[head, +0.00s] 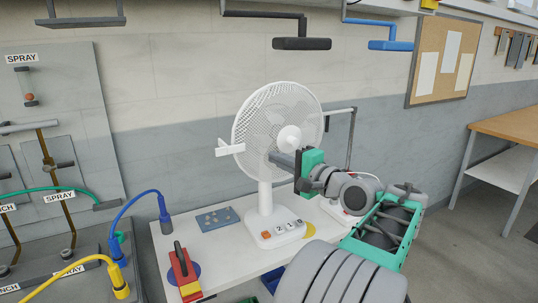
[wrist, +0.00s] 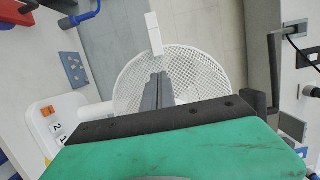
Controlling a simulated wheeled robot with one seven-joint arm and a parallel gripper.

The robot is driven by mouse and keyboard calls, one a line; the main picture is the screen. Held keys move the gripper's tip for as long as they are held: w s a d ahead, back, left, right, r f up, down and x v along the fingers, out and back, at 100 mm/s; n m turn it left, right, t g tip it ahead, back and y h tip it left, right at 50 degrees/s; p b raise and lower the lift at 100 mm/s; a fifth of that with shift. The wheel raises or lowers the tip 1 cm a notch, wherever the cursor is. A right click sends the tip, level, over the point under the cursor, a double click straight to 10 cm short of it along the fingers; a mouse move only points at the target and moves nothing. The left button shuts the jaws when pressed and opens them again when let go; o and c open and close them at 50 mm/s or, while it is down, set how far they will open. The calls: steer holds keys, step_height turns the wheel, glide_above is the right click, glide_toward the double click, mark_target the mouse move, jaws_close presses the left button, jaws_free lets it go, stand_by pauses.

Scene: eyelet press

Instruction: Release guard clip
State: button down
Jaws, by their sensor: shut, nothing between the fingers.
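A white desk fan stands on the white table, its round mesh guard (head: 262,107) facing the room. A white bar-like piece (head: 229,149), which looks like the guard clip, sticks out from the guard's left rim. It also shows at the top of the guard in the wrist view (wrist: 153,33). My gripper (head: 272,157) is in front of the guard, right of the clip. Its dark fingers (wrist: 158,78) are together with nothing between them, pointing toward the clip with a gap visible. Whether the fingertips touch the mesh cannot be told.
The fan's base (head: 272,232) carries an orange button and numbered white ones. A blue-grey plate (head: 214,218) and a red tool with a dark handle (head: 183,268) lie to its left. A grey metal frame (head: 352,135) stands behind my arm. Bare tabletop (head: 225,252) shows left of the base.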

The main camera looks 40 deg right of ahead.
mark_target(248, 146)
steer(key=w, duration=0.4)
steer(key=w+p, duration=0.1)
steer(key=w, duration=0.3)
steer(key=shift+w+d+p, duration=0.2)
steer(key=shift+w+p, duration=0.1)
steer(key=shift+w, duration=0.05)
steer(key=shift+s, duration=0.15)
